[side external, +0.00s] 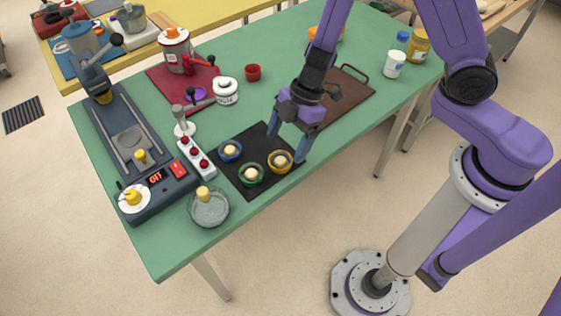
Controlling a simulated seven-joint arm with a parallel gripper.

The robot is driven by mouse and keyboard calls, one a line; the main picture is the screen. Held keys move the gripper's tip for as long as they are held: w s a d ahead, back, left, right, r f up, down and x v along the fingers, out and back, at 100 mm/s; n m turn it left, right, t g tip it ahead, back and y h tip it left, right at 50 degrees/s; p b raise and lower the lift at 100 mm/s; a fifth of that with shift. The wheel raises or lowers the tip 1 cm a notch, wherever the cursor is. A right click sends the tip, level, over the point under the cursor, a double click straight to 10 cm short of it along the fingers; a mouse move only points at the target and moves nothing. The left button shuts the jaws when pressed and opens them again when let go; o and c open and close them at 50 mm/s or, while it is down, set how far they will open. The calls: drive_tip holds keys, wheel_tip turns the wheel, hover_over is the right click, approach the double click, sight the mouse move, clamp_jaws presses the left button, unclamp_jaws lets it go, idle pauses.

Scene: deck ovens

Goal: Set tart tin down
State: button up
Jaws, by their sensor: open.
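Three small tart tins with pale filling sit on a black mat (262,135) on the green table. The blue tin (230,151) is at the left, the green tin (251,175) at the front, and the yellow tin (280,162) at the right. My gripper (287,146) is open with its fingers pointing down, right beside the yellow tin at the mat's right edge. One fingertip is behind the yellow tin and the other is to its right. No tin shows clearly between the fingers; I cannot tell their exact height above the mat.
A red-buttoned strip (197,157) and a grey machine (130,140) stand left of the mat. A glass bowl (209,207) is at the front edge. A brown tray (347,97) lies behind my gripper.

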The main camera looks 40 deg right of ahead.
sight(276, 167)
drive_tip(key=shift+d+x, duration=0.15)
drive_tip(key=shift+x, duration=1.15)
drive_tip(key=shift+d+x, duration=0.1)
drive_tip(key=shift+x, duration=1.2)
drive_tip(key=shift+f, duration=0.1)
drive_tip(key=shift+c, duration=0.3)
drive_tip(key=c, duration=1.1)
drive_tip(key=shift+r, duration=0.6)
drive_tip(key=shift+s+d+r, duration=0.5)
drive_tip(key=shift+s+r, duration=0.3)
drive_tip(key=shift+r, duration=0.55)
drive_tip(key=shift+s+d+r, duration=0.55)
drive_tip(key=shift+s+r, duration=0.2)
drive_tip(key=shift+r, duration=0.65)
drive_tip(key=shift+s+d+r, duration=0.5)
drive_tip(key=shift+s+r, duration=0.3)
drive_tip(key=shift+r, duration=0.55)
